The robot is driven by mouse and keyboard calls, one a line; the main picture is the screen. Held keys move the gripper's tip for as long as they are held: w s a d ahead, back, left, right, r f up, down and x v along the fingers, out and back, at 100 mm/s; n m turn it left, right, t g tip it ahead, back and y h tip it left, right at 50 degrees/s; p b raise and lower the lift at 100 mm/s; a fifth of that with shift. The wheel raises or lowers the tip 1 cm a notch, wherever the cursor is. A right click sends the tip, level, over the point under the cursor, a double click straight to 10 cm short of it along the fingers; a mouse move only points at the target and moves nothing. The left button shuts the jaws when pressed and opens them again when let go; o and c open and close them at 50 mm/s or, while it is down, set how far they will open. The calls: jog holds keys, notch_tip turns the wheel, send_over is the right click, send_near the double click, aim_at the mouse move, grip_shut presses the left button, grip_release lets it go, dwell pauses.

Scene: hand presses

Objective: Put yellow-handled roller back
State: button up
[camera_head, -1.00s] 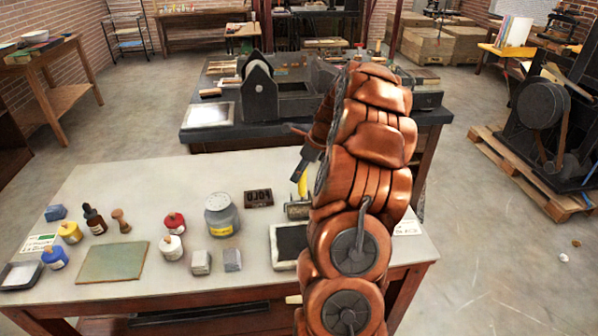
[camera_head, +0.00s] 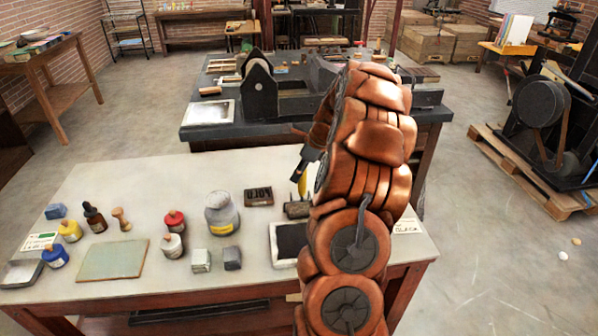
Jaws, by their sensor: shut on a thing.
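The yellow-handled roller stands partly hidden behind my arm near the right end of the white-topped table (camera_head: 160,270). Its yellow handle (camera_head: 303,184) points up, and its dark roller (camera_head: 297,209) is low, close to the tabletop; I cannot tell whether it touches. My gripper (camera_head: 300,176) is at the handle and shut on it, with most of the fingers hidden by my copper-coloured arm. A black ink slab in a pale tray (camera_head: 274,248) lies just in front of the roller, its right part covered by my arm.
A dark type block (camera_head: 258,196) and a grey lidded jar (camera_head: 222,213) stand left of the roller. Small bottles, two small blocks and a green plate (camera_head: 112,260) are further left. A label card (camera_head: 408,227) lies right of my arm. A dark press bench (camera_head: 300,130) stands behind.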

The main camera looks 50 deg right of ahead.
jog(key=o, duration=1.2)
jog(key=shift+c, duration=0.2)
jog(key=shift+o, duration=0.2)
jog(key=o, duration=0.6)
jog(key=shift+r, duration=0.15)
jog(key=shift+r+p, duration=2.2)
jog(key=shift+r, duration=1.7)
